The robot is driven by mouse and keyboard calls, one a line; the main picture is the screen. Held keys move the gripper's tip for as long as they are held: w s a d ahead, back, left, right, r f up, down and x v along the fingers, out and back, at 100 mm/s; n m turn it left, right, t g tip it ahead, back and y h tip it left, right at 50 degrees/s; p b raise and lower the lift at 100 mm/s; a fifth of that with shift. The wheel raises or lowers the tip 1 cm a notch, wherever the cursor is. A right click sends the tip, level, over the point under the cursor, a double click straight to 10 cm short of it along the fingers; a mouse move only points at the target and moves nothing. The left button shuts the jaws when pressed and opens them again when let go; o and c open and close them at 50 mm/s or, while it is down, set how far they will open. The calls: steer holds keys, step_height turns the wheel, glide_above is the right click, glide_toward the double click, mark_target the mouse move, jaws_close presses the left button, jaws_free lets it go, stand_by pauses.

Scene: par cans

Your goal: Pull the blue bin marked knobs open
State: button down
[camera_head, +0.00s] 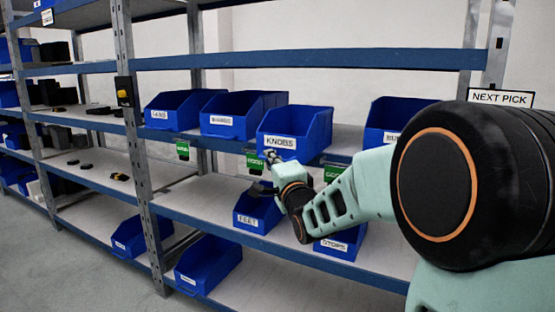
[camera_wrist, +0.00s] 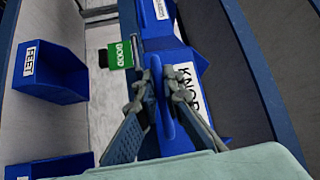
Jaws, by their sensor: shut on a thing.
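The blue bin marked KNOBS (camera_head: 294,131) stands on the middle shelf, its white label facing front. Its front hangs slightly out over the blue shelf beam. My gripper (camera_head: 271,157) is at the lower left of its front, below the label. In the wrist view the picture is turned sideways and the KNOBS bin (camera_wrist: 190,58) lies right of centre. There my gripper (camera_wrist: 160,75) is shut on a narrow blue part at the bin's front, with one finger on each side. The exact contact is partly hidden by the fingers.
A blue bin (camera_head: 232,113) stands close on the left and another (camera_head: 390,115) on the right. A green GOOD tag (camera_head: 255,161) hangs by my gripper. Below is the FEET bin (camera_head: 257,209). A steel upright (camera_head: 137,140) stands farther left; the aisle floor is clear.

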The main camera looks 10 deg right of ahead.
steer(key=shift+s+a, duration=0.35)
steer(key=shift+s, duration=0.1)
steer(key=c, duration=2.3)
jaws_free()
steer(key=shift+c, duration=0.2)
steer(key=s+d+f, duration=0.1)
steer(key=s, duration=0.6)
steer(key=shift+s+d, duration=0.15)
steer(key=shift+s, duration=0.05)
